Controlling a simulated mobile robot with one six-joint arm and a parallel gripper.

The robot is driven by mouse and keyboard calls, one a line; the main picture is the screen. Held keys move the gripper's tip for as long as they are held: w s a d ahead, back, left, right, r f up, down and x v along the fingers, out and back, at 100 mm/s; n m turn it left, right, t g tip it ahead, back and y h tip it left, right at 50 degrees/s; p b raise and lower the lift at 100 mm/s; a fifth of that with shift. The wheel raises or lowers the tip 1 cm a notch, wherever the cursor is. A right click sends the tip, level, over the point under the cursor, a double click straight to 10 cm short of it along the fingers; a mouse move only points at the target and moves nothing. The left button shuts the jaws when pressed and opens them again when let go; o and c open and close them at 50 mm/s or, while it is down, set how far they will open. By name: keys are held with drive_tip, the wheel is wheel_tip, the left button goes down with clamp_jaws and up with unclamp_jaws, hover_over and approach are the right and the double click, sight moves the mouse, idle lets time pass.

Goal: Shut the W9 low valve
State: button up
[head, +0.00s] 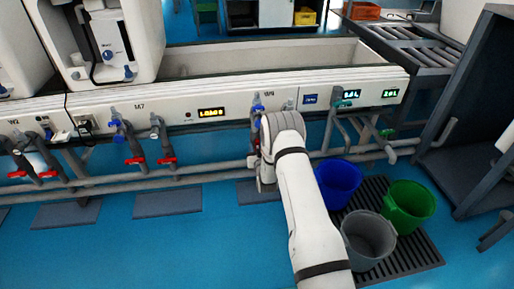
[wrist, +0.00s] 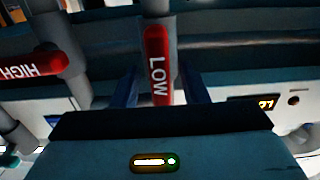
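The W9 station (head: 268,95) is on the white panel in the head view, behind my arm. In the wrist view a red lever marked LOW (wrist: 157,62) lies in line with its grey pipe. My gripper (wrist: 160,94) has its two dark fingers on either side of this lever, with a gap showing on each side. A second red lever, marked HIGH (wrist: 32,66), is at the left and lies across its pipe. In the head view my arm hides the gripper and the LOW lever.
Blue (head: 340,180), green (head: 410,203) and grey (head: 368,238) buckets stand on a dark grate right of my arm. Grey pipes run along under the panel. M7's valves with red levers (head: 135,160) are to the left. The blue floor in front is clear at left.

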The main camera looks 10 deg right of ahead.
drive_tip(key=shift+c, duration=0.6)
clamp_jaws()
drive_tip(key=shift+m, duration=0.3)
drive_tip(key=m, duration=0.3)
drive_tip(key=shift+d+m, duration=0.2)
drive_tip(key=shift+m, duration=0.2)
drive_tip(key=m, duration=0.4)
drive_tip(key=shift+d+f, duration=0.2)
drive_tip(key=m, duration=0.5)
drive_tip(key=shift+d+f, duration=0.1)
drive_tip(key=shift+f, duration=0.05)
drive_tip(key=shift+f+m, duration=0.2)
drive_tip(key=shift+m, duration=2)
